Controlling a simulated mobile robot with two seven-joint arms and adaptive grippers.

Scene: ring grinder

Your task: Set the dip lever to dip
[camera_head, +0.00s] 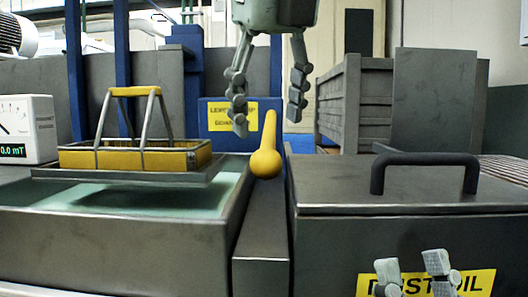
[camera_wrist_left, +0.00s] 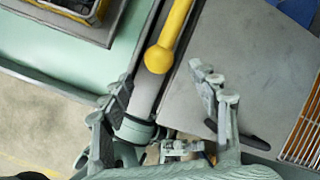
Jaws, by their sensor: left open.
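The yellow dip lever (camera_head: 266,152) has a round knob at its near, lower end, in front of a blue box (camera_head: 215,140) with a yellow label, partly hidden by my gripper. My left gripper (camera_head: 268,124) is open above the lever, its fingers to either side of the lever's line in the head view. The left wrist view shows the lever (camera_wrist_left: 170,40) between and beyond the open left fingertips (camera_wrist_left: 162,86), with no contact visible. My right gripper (camera_head: 412,263) shows at the lower right, its fingers apart and empty, in front of the dust oil label.
A yellow basket (camera_head: 135,160) with an upright handle sits on a tray over the greenish tank (camera_head: 110,235) at left. A grey lidded box (camera_head: 400,225) with a black handle (camera_head: 425,160) stands right of the lever. A gauge (camera_head: 28,130) is at far left.

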